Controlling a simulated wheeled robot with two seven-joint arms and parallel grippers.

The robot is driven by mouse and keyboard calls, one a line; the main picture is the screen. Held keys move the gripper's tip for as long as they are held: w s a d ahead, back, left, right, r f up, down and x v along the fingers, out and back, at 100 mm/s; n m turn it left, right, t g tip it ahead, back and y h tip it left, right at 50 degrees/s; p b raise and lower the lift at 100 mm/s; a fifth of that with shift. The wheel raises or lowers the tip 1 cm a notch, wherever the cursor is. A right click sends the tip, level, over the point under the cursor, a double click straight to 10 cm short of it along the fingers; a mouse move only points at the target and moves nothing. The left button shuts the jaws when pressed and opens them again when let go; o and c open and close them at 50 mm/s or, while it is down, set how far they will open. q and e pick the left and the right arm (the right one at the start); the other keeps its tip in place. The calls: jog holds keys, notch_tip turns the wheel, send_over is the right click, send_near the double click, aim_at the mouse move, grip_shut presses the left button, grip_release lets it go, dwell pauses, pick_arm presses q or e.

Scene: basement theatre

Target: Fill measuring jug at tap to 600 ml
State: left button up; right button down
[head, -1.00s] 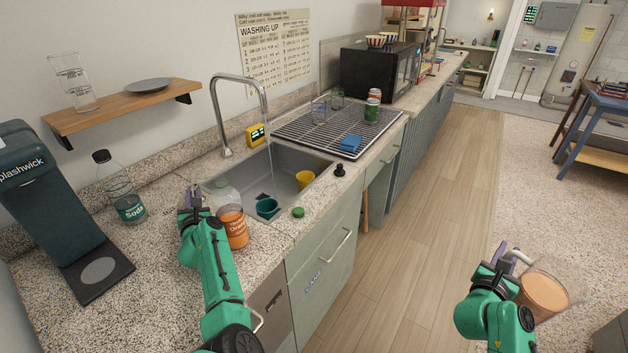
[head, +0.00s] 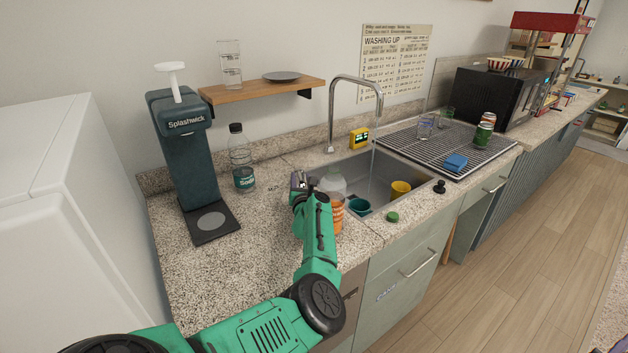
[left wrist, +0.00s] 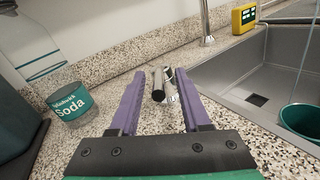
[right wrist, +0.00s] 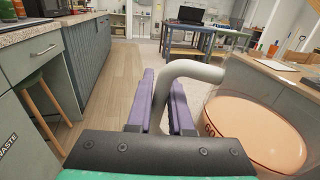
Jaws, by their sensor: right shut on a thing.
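The tap (head: 381,95) arches over the grey sink (head: 415,178), and a thin stream runs from its spout in the head view. My left gripper (left wrist: 160,78) is open at the counter left of the sink; it also shows in the head view (head: 299,181). A short metal lever with a black end (left wrist: 160,85) shows between its fingers; I cannot tell whether they touch it. My right gripper (right wrist: 160,85) is shut on the handle of the clear measuring jug (right wrist: 255,135), which holds orange liquid, above the floor. The head view does not show the jug.
A bottle with an orange label (head: 337,217) stands behind my left arm. A teal cup (head: 358,206) and yellow cup (head: 400,190) are in the sink. A soda bottle (head: 241,160) and Splashwick machine (head: 183,150) stand left. A drying rack (head: 470,150) lies right.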

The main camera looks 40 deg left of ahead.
aim_at(301, 177)
pick_arm(q)
jog(key=shift+r, duration=0.1)
notch_tip(301, 177, up, 20)
jog(key=p, duration=0.4)
jog(key=shift+w, duration=0.1)
